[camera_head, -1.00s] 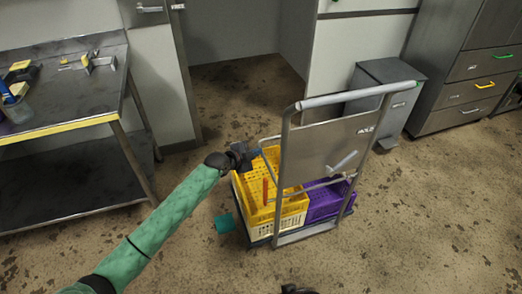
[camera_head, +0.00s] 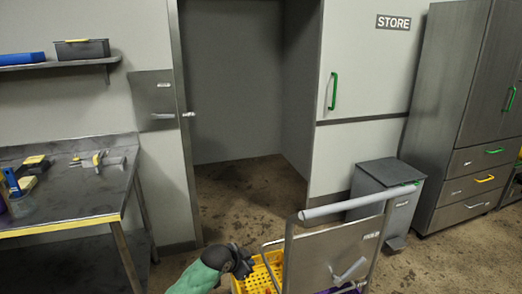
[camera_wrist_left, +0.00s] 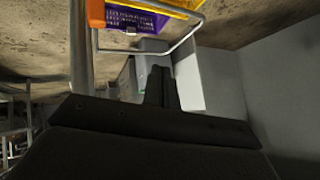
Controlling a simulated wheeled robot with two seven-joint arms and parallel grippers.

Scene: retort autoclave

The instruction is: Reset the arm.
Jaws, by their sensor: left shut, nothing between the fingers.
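My left gripper (camera_head: 243,262) is low in the head view, at the end of my green-sleeved arm. It is beside the yellow crate (camera_head: 262,276) on the cart, to the left of the cart's handle frame. In the left wrist view its fingers (camera_wrist_left: 161,88) are together with nothing between them. Whether the gripper touches the crate cannot be told. My right gripper does not show.
The cart's grey handle bar (camera_head: 345,206) stands right of the gripper. A steel table (camera_head: 65,208) with tools is at the left. A grey bin (camera_head: 388,190) and steel cabinet (camera_head: 455,110) are at the right. An open doorway (camera_head: 240,100) lies behind.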

